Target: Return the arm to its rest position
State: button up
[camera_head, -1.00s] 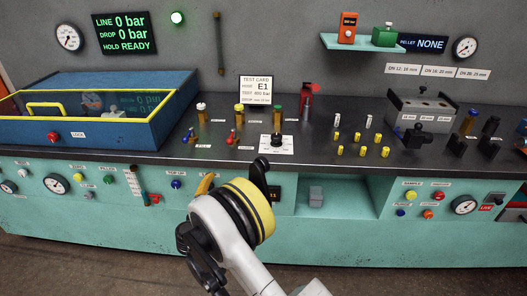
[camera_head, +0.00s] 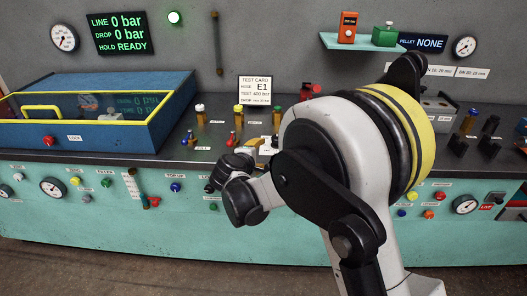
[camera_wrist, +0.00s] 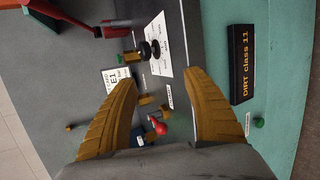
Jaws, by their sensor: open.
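My arm (camera_head: 345,135) fills the middle and right of the head view, bent, with a wide yellow-banded joint raised in front of the bench. My gripper (camera_wrist: 157,76) shows in the wrist view with two ochre fingers wide apart and nothing between their tips. It is above the bench's front edge, apart from the knobs below it.
The bench top (camera_head: 60,155) carries a blue bin with a yellow-framed lid (camera_head: 150,130), a test card (camera_head: 254,90) and several fittings. A black DIRT display (camera_wrist: 242,65) and a red-topped knob (camera_wrist: 160,127) lie near the fingers. The floor (camera_head: 120,268) in front is clear.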

jog(key=shift+s+d+r+m, duration=0.3)
jog(key=shift+d+r, duration=0.25)
jog(key=shift+d, duration=0.2)
jog(key=s+d+r+m+g+y, duration=0.1)
jog(key=s+d+r+m+g, duration=0.1)
jog(key=s+d+r+m, duration=0.35)
jog(key=s+d+r+m+g, duration=0.2)
jog(key=s+d, duration=0.7)
jog(key=s+d+f+m+y, duration=0.1)
jog(key=s+m, duration=0.3)
jog(key=s, duration=0.6)
jog(key=s+d+f+m+g+y, duration=0.1)
jog(key=s+d+m+y, duration=0.1)
jog(key=s, duration=0.9)
jog(key=shift+d+m, duration=0.35)
jog(key=shift+m, duration=0.5)
jog(key=shift+c, duration=0.4)
